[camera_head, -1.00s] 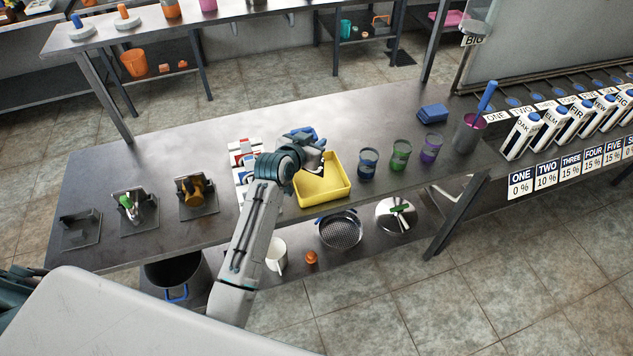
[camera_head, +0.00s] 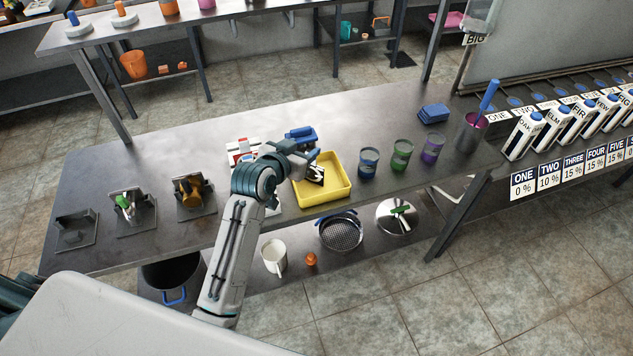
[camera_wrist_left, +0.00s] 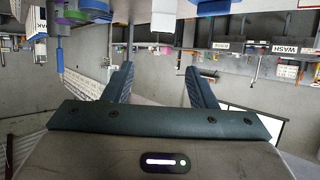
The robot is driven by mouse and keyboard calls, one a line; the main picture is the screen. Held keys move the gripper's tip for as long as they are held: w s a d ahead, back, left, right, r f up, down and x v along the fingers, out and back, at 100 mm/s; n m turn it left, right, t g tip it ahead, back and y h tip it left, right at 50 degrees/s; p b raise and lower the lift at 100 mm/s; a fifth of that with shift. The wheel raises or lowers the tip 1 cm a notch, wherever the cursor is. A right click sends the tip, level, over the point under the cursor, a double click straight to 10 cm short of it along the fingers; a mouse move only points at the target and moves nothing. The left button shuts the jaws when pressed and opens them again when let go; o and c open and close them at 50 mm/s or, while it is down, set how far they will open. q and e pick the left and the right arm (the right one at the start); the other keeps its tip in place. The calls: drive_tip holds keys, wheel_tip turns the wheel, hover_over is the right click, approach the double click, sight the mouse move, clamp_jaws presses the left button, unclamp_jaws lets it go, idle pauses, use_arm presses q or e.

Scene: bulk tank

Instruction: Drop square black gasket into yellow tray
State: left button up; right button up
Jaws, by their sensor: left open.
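The yellow tray (camera_head: 338,191) sits on the steel bench in the head view. A small dark square piece with a pale middle, which looks like the square black gasket (camera_head: 315,175), shows inside the tray near its left side. My left gripper (camera_head: 312,157) is above the tray's back left corner, apart from the dark piece. In the left wrist view my left gripper (camera_wrist_left: 160,82) has its two fingers spread with nothing between them. The wrist view does not show the tray or gasket clearly. My right gripper is not in view.
A blue block (camera_head: 301,134) stands behind my gripper, and a white-and-red item (camera_head: 240,151) lies left of it. Blue (camera_head: 368,162), green (camera_head: 402,154) and purple (camera_head: 432,148) cups stand right of the tray. Metal holders (camera_head: 195,195) stand at the left.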

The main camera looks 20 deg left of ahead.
use_arm(q)
drive_tip(key=shift+v, duration=1.9)
drive_tip(key=s+a+f+g+y, duration=0.1)
drive_tip(key=s+a+f+g, duration=0.2)
drive_tip(key=s, duration=0.7)
drive_tip(key=s+a+f+n+g+y, duration=0.1)
drive_tip(key=s+f+g, duration=0.4)
drive_tip(key=s, duration=0.6)
drive_tip(key=s+a+f+g+y, duration=0.2)
drive_tip(key=s+f, duration=0.3)
drive_tip(key=s, duration=0.5)
drive_tip(key=s+a+f+g, duration=0.1)
drive_tip(key=a+f, duration=0.2)
drive_tip(key=f, duration=2.9)
drive_tip(key=s+a+f+n+g+b, duration=0.1)
drive_tip(key=s+f, duration=1.7)
